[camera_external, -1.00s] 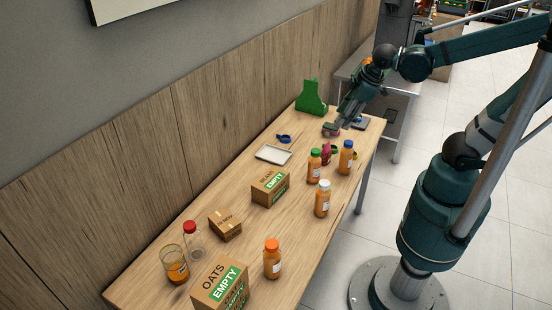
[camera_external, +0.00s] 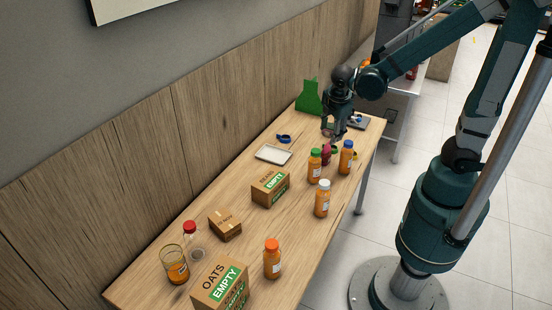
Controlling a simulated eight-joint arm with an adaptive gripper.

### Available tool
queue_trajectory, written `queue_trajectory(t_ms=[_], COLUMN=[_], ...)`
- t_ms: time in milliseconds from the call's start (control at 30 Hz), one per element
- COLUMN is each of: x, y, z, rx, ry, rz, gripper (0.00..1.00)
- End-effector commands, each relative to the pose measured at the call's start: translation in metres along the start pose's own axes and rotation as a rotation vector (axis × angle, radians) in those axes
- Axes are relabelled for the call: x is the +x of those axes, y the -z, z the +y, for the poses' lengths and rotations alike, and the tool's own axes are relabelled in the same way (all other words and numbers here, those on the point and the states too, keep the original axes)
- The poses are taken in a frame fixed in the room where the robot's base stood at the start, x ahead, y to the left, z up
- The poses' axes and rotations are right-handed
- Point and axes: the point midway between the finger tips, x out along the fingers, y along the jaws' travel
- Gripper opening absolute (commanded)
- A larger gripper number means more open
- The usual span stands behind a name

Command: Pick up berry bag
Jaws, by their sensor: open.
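My gripper (camera_external: 334,136) is open and points down over the far end of the wooden table, above and just behind a small dark-red item (camera_external: 326,154). This item looks like a bag, but it is too small to tell for sure that it is the berry bag. It lies behind the green-capped bottle (camera_external: 314,168), which covers part of it. Another small reddish item lies behind my gripper and is mostly hidden by it. I cannot tell whether the fingers touch anything.
A blue-capped bottle (camera_external: 346,158) and a white-capped bottle (camera_external: 322,199) stand close by. A green stand (camera_external: 309,98) is at the far left corner. The table's right edge is close.

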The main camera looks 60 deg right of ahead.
Motion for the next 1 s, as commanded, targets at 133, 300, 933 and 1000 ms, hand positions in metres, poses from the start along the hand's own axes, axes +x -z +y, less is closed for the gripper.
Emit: queue_trajectory(t_ms=[133,300,933,1000], x=[0.016,0.034,0.086,0.087], y=[0.004,0.006,0.013,0.013], z=[0.001,0.002,-0.003,-0.003], rx=[-0.076,-0.163,-0.414,-0.421], ry=[0.017,0.038,0.119,0.122], rz=[-0.033,-0.072,-0.177,-0.179], gripper=[0.44,0.44,0.44,0.44])
